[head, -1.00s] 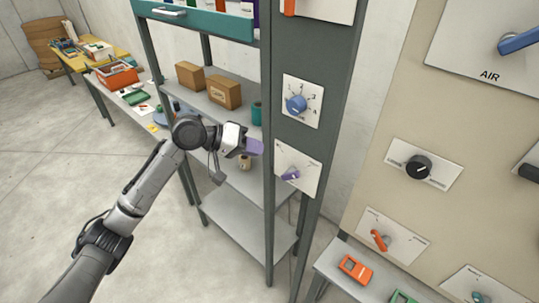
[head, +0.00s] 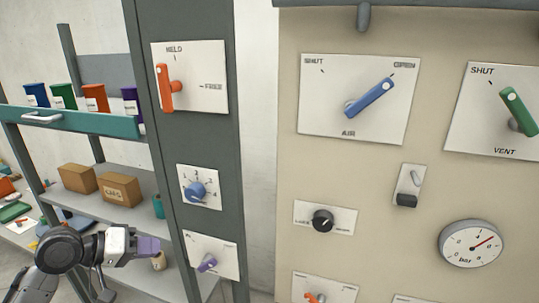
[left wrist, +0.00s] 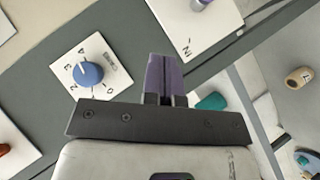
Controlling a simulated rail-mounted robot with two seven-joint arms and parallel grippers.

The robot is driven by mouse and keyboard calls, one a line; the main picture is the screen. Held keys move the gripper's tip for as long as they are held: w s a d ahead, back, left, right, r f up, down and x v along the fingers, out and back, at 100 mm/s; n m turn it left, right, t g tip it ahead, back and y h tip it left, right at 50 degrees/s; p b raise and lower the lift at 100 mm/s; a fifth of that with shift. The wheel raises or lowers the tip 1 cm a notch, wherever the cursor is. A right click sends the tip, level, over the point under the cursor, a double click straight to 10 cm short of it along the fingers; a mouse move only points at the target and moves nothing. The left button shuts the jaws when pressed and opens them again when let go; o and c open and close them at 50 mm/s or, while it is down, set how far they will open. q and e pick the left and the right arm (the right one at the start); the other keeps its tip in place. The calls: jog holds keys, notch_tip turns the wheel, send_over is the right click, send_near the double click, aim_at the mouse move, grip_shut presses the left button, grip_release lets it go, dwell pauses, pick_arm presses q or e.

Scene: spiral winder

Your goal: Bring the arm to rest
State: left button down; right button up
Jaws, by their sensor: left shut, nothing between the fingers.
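My left gripper (head: 152,246) has purple fingers and is at the lower left of the head view. It appears in front of the shelf unit, left of the post with the purple knob (head: 207,263). In the left wrist view its fingers (left wrist: 164,72) are together with nothing between them. The fingers are apart from the blue numbered dial (left wrist: 88,74) and the purple knob at the top of that view. My right gripper is not in view.
The grey post carries an orange lever (head: 166,88) by HELD and a blue dial (head: 195,191). The beige panel has a blue AIR lever (head: 371,97), a green VENT lever (head: 517,110) and a gauge (head: 471,243). Cardboard boxes (head: 120,189) stand on the shelf.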

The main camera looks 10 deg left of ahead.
pick_arm(q)
jog(key=s+d+f+m+g+y+p, duration=0.1)
jog(key=s+d+f+y+p, duration=0.2)
jog(key=s+f, duration=0.4)
jog(key=s+d+f+m+g+y+p, duration=0.2)
jog(key=s+f, duration=0.6)
jog(key=s, duration=0.8)
jog(key=s+d+f+m+g+y+p, duration=0.1)
jog(key=s+d+f+p, duration=0.5)
jog(key=s, duration=0.6)
jog(key=f+g+y, duration=0.1)
jog(key=y, duration=0.1)
jog(key=shift+d+f+y, duration=0.2)
jog(key=shift+d+y, duration=0.1)
jog(key=shift+y, duration=0.1)
